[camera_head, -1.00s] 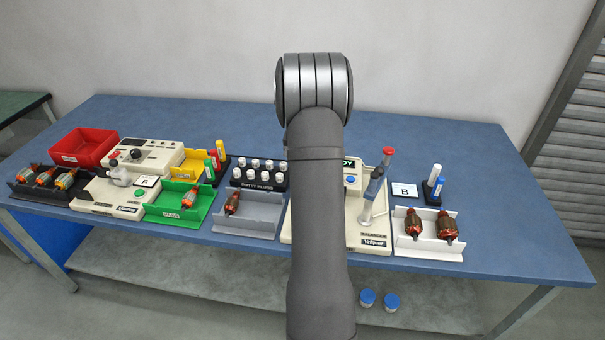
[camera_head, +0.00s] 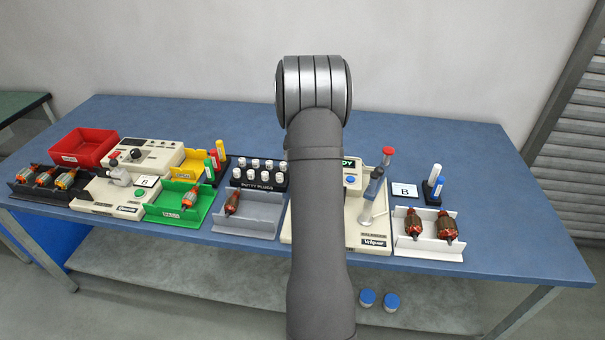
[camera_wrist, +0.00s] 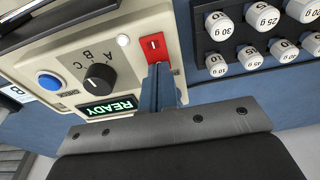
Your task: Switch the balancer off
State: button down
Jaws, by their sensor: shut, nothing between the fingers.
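The balancer (camera_head: 375,237) is a cream machine right of centre on the bench, partly hidden behind my arm. In the wrist view its panel (camera_wrist: 75,60) fills the upper left. The red switch (camera_wrist: 153,44) sits at the panel's edge, with a small white round light (camera_wrist: 123,40) beside it. A display (camera_wrist: 107,109) shows READY in bright letters. My gripper (camera_wrist: 160,68) is shut and empty, its blue fingertips at the lower edge of the red switch; I cannot tell whether they touch it. In the head view my arm hides the gripper.
A black knob (camera_wrist: 97,79) marked A, B, C and a blue button (camera_wrist: 49,81) are also on the panel. The rack of putty plugs (camera_wrist: 255,40) stands close to the right of my fingers. A tray (camera_head: 428,247) with two armatures stands right of the balancer.

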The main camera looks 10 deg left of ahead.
jog(key=shift+r, duration=3.45)
jog(key=shift+f, duration=3.55)
jog(key=shift+r, duration=0.15)
